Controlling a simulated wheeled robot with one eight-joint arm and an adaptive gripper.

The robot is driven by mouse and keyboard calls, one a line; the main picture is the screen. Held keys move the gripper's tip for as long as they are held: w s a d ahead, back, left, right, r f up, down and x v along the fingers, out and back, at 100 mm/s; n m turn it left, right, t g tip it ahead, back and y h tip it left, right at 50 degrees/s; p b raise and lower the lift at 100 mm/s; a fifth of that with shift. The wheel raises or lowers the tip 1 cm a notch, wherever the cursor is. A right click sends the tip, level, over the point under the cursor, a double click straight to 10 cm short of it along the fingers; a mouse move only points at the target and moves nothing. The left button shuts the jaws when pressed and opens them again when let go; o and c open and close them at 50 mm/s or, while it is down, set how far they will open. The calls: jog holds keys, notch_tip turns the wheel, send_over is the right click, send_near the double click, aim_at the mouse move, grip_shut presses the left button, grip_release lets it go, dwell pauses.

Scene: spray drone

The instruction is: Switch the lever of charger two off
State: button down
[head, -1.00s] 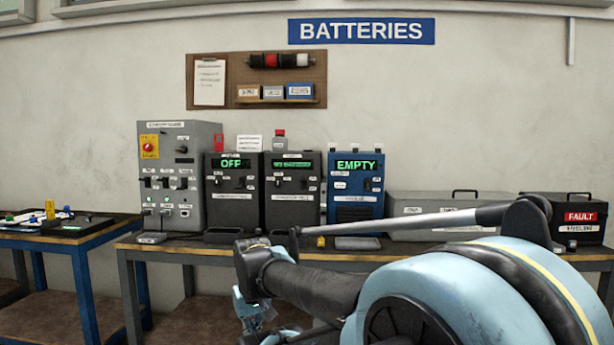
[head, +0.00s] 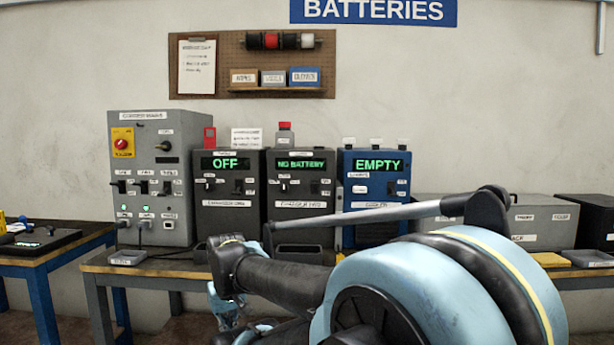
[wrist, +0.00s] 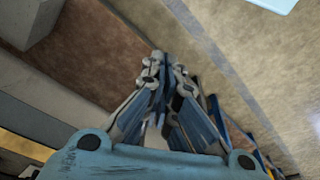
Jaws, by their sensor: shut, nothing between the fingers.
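Charger two (head: 299,195) is the dark grey unit in the middle of the bench in the head view, with a green display reading NO BATTERY. Small switches show on its front below the display, including a light one at the left and a dark lever (head: 316,187) at the right; their exact positions are too small to tell. My gripper (wrist: 165,58) is shut and empty in the wrist view, pointing over a brown surface. In the head view my gripper (head: 222,312) hangs low in front of the bench, below and left of charger two, apart from it.
Charger one (head: 228,190) reads OFF, left of charger two. A blue unit (head: 374,190) reading EMPTY stands right. A grey switch cabinet (head: 150,180) is at the far left. The bench edge (head: 170,270) lies behind my gripper. My arm covers the bench's right-hand part.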

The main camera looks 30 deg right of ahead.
jog(key=shift+w+a, duration=0.15)
jog(key=shift+w, duration=0.15)
jog(key=w+d+r+m, duration=0.1)
jog(key=w+d+r, duration=0.35)
jog(key=r, duration=0.55)
jog(key=w+d+r+m, duration=0.1)
jog(key=w+d+r, duration=0.4)
jog(key=r, duration=0.4)
jog(key=w+d+r+m, duration=0.1)
jog(key=w+d+r, duration=0.3)
jog(key=w+r, duration=0.45)
jog(key=w+d+r+m, duration=0.1)
jog(key=w+d+r, duration=0.1)
jog(key=d+r, duration=0.9)
jog(key=w+d+r+m+h, duration=0.1)
jog(key=w+d+r+m, duration=0.1)
jog(key=d+r, duration=0.8)
jog(key=d, duration=0.5)
jog(key=shift+d+r+g, duration=0.3)
jog(key=shift+d+r, duration=0.1)
jog(key=shift+f, duration=0.1)
